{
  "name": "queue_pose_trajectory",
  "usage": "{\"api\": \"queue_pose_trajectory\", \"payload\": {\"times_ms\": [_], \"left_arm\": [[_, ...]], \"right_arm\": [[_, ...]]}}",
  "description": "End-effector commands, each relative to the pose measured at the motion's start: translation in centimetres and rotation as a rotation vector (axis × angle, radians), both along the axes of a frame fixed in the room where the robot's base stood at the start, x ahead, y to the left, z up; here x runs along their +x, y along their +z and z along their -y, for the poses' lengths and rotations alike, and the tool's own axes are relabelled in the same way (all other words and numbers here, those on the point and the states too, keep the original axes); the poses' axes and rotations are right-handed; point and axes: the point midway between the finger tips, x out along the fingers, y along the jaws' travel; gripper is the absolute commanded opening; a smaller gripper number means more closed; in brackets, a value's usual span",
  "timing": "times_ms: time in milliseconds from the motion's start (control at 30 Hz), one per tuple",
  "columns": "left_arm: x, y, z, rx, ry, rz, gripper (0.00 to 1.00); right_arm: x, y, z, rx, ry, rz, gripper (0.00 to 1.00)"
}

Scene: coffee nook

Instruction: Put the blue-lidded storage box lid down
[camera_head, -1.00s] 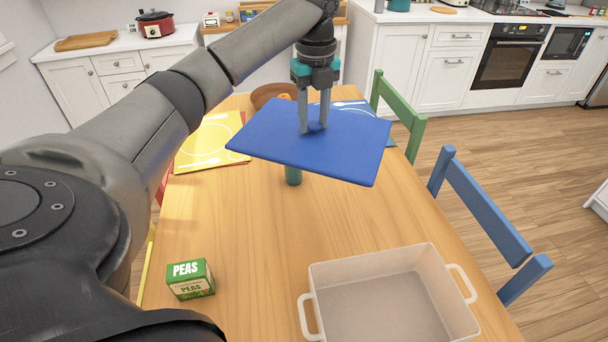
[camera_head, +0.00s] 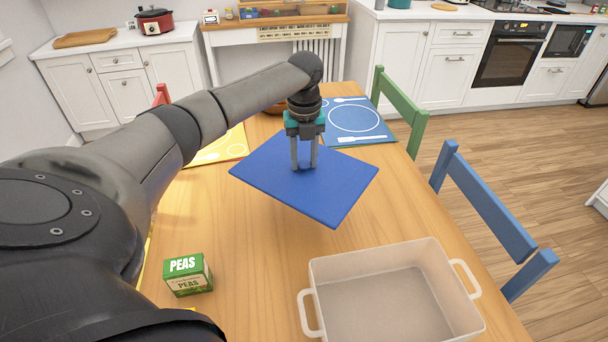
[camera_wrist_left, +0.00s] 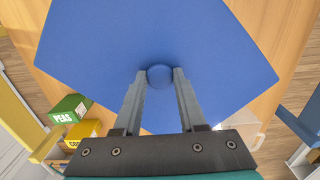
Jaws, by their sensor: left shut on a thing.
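The blue lid (camera_head: 290,188) is a flat square with a small round knob. My left gripper (camera_head: 304,168) is shut on that knob from above. In the left wrist view the fingers (camera_wrist_left: 160,80) sit on either side of the round knob (camera_wrist_left: 160,76), and the lid (camera_wrist_left: 150,30) fills most of the picture. The lid is over the middle of the wooden table; whether it touches the table is hard to tell. The storage box (camera_head: 322,268), pale and see-through with two side handles, stands open at the front right. My right gripper is not seen.
A green peas box (camera_head: 188,276) stands at the front left. A blue placemat (camera_head: 375,138) and a yellow placemat (camera_head: 238,148) lie at the far end. A brown bowl (camera_head: 276,108) is partly hidden behind my arm. Green and blue chairs line the right edge. Bare table lies between lid and box.

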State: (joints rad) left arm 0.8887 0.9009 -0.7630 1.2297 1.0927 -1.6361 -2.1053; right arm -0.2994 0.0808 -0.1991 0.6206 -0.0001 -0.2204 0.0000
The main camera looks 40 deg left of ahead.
Motion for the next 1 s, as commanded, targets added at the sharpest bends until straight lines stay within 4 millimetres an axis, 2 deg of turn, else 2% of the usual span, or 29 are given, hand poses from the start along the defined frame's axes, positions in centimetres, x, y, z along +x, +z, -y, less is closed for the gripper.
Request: {"api": "queue_pose_trajectory", "payload": {"times_ms": [133,400,1000], "left_arm": [[0.0,-1.3,0.0,-0.001,-0.001,-0.001,0.0],[0.0,-5.7,0.0,0.001,0.001,-0.001,0.0],[0.0,-6.8,0.0,0.0,0.0,0.001,0.0]], "right_arm": [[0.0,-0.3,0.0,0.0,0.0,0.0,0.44],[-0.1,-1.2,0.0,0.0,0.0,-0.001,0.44],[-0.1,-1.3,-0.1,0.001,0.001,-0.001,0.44]]}}
